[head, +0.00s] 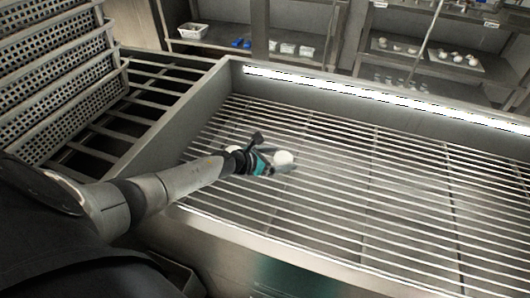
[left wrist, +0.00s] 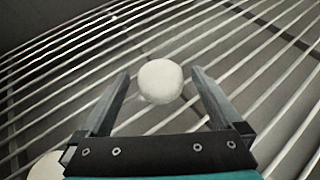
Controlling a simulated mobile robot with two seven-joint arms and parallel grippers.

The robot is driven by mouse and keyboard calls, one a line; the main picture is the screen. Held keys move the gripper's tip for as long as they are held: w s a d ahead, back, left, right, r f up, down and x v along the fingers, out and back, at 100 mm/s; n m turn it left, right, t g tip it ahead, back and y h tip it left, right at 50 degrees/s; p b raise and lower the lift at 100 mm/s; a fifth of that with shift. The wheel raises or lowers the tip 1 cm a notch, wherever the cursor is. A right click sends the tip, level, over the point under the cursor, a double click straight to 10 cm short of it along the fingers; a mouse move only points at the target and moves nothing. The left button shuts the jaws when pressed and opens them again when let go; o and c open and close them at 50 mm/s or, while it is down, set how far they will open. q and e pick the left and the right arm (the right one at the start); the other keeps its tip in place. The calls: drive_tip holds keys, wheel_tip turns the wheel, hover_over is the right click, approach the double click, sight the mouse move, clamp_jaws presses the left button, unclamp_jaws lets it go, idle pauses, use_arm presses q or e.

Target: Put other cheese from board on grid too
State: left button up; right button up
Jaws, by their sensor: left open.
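A round white cheese (head: 283,157) rests on the metal grid (head: 350,185), in front of my left gripper. It also shows in the left wrist view (left wrist: 160,81). My left gripper (head: 287,162) is open, with its fingers on either side of this cheese; in the left wrist view a gap shows between the cheese and each finger. A second white cheese (head: 232,149) lies on the grid behind the gripper, partly hidden by my arm. A pale rounded part of it shows at the lower left of the left wrist view (left wrist: 46,167). My right gripper is out of view.
The grid lies inside a metal basin with raised walls (head: 205,95). Perforated baskets (head: 60,75) are stacked at the left. The grid's right side is clear.

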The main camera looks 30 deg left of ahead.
use_arm(q)
drive_tip(key=p+v, duration=0.2)
drive_tip(key=v, duration=0.8)
drive_tip(key=shift+s+f+p, duration=0.1)
drive_tip(key=shift+s+p, duration=0.05)
drive_tip(key=shift+p, duration=0.15)
drive_tip(key=shift+s+a+r, duration=0.2)
drive_tip(key=shift+s+r, duration=0.15)
drive_tip(key=shift+s, duration=0.15)
drive_tip(key=shift+s+a+r, duration=0.1)
drive_tip(key=shift+s+r, duration=0.05)
drive_tip(key=shift+s, duration=0.05)
